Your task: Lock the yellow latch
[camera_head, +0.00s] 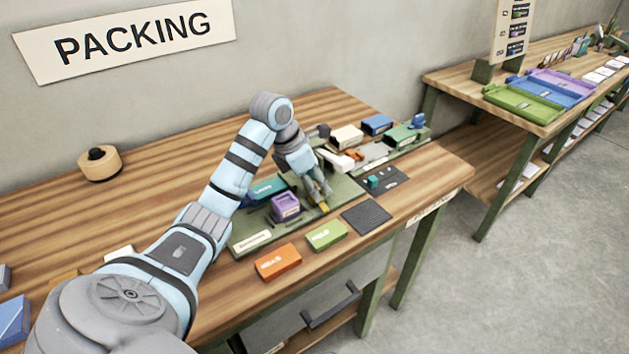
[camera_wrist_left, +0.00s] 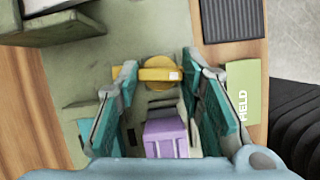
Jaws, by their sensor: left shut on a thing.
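The yellow latch (camera_wrist_left: 158,74) is a round knob with a bar across it on the green board (camera_wrist_left: 158,30). In the head view only a small part of the yellow latch (camera_head: 323,207) shows below my left gripper (camera_head: 318,196). In the left wrist view my left gripper (camera_wrist_left: 160,76) has its fingertips on either side of the latch bar and is shut on it. The bar lies crosswise between the fingers. A purple block (camera_wrist_left: 166,138) sits on the board near the latch, between the fingers in the wrist view. My right gripper is not in view.
An orange box (camera_head: 278,262), a green box (camera_head: 326,235) labelled FIELD and a dark ribbed pad (camera_head: 367,218) lie along the table's front edge. A teal block (camera_head: 266,190) is behind the purple one. More small boxes stand at the back right.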

